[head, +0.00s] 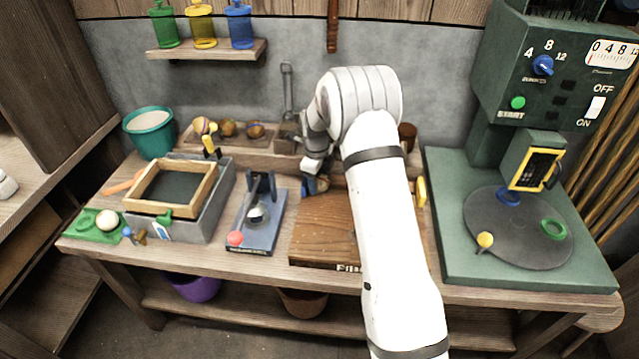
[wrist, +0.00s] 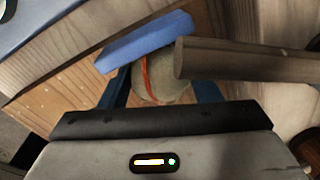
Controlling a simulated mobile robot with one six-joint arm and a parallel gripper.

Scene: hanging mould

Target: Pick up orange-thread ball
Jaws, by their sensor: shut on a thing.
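The orange-thread ball (wrist: 150,84) is a dull grey-brown ball with an orange line down it. In the wrist view it sits between the blue fingers of my gripper (wrist: 163,92), which is shut on it. A blue bar (wrist: 146,42) and a brown rod (wrist: 250,62) hide parts of the ball. In the head view my gripper (head: 314,186) is low at the back-left edge of the brown wooden block (head: 325,225). The ball is hard to make out there, mostly hidden by my gripper and arm.
Several wound balls (head: 228,128) sit in a wooden rack at the back of the bench. A framed grey box (head: 215,210) and a blue stand (head: 265,232) with a pink ball are to the left. A green machine (head: 450,260) stands at the right.

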